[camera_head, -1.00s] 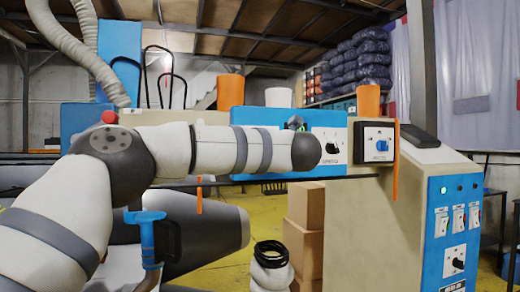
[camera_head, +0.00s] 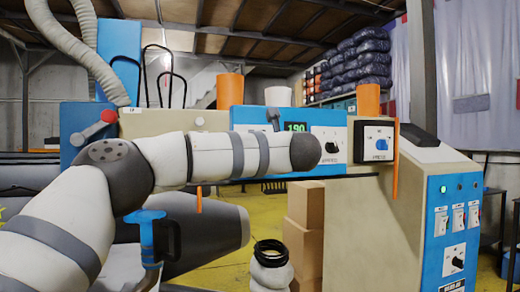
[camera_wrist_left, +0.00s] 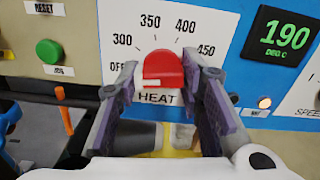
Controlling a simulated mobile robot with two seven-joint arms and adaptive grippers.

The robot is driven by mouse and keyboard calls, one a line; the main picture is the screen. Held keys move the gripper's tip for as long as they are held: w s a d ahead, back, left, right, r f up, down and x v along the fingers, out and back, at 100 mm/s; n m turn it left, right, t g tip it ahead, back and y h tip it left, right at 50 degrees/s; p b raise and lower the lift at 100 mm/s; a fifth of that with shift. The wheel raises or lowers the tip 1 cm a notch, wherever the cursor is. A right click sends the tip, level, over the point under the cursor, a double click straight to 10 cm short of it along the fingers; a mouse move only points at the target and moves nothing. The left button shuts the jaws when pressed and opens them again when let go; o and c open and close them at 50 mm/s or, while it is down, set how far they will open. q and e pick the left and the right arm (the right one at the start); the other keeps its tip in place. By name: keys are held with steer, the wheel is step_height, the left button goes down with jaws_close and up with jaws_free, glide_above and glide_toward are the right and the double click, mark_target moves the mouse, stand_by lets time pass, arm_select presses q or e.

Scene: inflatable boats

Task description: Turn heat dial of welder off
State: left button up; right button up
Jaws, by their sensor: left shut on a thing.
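The welder (camera_head: 350,220) is a beige and blue machine. Its red heat dial (camera_wrist_left: 163,68) sits on the blue panel in the left wrist view, above the word HEAT and below marks from OFF to 450. My left gripper (camera_wrist_left: 165,85) is shut on the dial, one finger on each side. A short white mark shows on the dial's lower left; I cannot tell exactly which setting it points to. In the head view my left arm hides the dial, and only a dark piece of the gripper (camera_head: 273,117) shows above it. My right gripper is not in view.
A green display (camera_wrist_left: 285,34) reads 190 DEG C right of the dial. A green button (camera_wrist_left: 49,52) is at the left. A blue knob (camera_head: 381,144) and a red-tipped lever (camera_head: 109,117) are on the machine. Cardboard boxes (camera_head: 305,225) stand below.

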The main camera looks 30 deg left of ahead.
arm_select(q)
steer(key=shift+s+r+n, duration=0.1)
steer(key=shift+r+n, duration=0.3)
steer(key=o, duration=1.1)
steer(key=shift+o, duration=0.3)
steer(key=shift+f, duration=0.15)
steer(key=shift+f, duration=0.1)
steer(key=v, duration=1.2)
steer(key=shift+a, duration=0.1)
